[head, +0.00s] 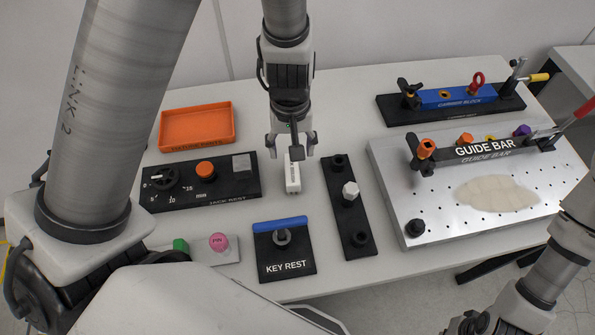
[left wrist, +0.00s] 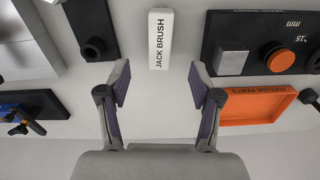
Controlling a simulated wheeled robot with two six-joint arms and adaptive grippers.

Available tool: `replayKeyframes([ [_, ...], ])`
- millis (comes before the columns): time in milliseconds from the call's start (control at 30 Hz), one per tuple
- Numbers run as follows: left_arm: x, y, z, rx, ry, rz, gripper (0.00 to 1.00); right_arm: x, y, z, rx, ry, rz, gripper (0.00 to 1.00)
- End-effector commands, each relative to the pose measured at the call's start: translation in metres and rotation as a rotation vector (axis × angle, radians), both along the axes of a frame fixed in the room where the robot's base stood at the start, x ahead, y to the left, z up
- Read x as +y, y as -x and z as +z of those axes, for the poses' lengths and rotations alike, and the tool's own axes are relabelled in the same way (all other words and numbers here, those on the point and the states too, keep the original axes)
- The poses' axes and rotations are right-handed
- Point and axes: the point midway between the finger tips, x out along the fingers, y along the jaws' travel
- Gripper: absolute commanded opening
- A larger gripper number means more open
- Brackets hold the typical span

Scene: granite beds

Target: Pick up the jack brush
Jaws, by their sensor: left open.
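The jack brush (head: 292,178) is a small white block with dark lettering on the grey bench, between the jack rest panel and a black strip with posts. In the left wrist view the jack brush (left wrist: 160,38) lies ahead of the fingertips, with its label "JACK BRUSH" readable. My left gripper (head: 292,145) hangs just behind and above it. In the left wrist view its fingers (left wrist: 158,82) are spread wide with nothing between them. The brush is roughly centred between the fingers but beyond their tips. Part of my right arm shows at the lower right; its fingers are not visible.
The jack rest panel (head: 220,190) with dial and orange knob is left of the brush. An orange tray (head: 229,124) stands behind it. The black post strip (head: 361,228) is close on the right. The key rest (head: 285,266) is in front; the guide bar plate (head: 400,185) is farther right.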

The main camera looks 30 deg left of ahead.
Motion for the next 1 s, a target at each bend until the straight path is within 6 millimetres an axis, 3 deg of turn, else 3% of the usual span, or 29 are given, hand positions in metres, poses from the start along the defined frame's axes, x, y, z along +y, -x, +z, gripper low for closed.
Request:
replayKeyframes([
  [33, 0.000, 0.000, -0.017, 0.000, 0.000, 0.000, 0.65, 0.000, 0.000, -0.017, 0.000, 0.000, 0.000, 0.00],
  [133, 0.000, 0.000, -0.027, 0.000, 0.000, 0.000, 0.65, 0.000, 0.000, -0.027, 0.000, 0.000, 0.000, 0.00],
  [467, 0.001, -0.001, -0.064, 0.004, 0.001, 0.002, 0.65, 0.000, 0.000, -0.029, -0.001, 0.000, 0.000, 0.00],
  [633, 0.002, -0.003, -0.098, 0.002, 0.001, 0.002, 0.65, 0.000, 0.000, -0.038, -0.001, 0.000, 0.000, 0.00],
  [900, 0.003, -0.003, -0.102, -0.001, -0.001, 0.000, 0.65, 0.000, 0.000, -0.038, -0.001, 0.000, 0.000, 0.00],
  [933, 0.003, -0.003, -0.102, -0.001, -0.001, 0.000, 0.57, 0.000, 0.000, -0.038, -0.001, 0.000, 0.000, 0.00],
  [1000, 0.003, -0.003, -0.102, -0.001, -0.001, 0.000, 0.33, 0.000, 0.000, -0.038, -0.001, 0.000, 0.000, 0.00],
])
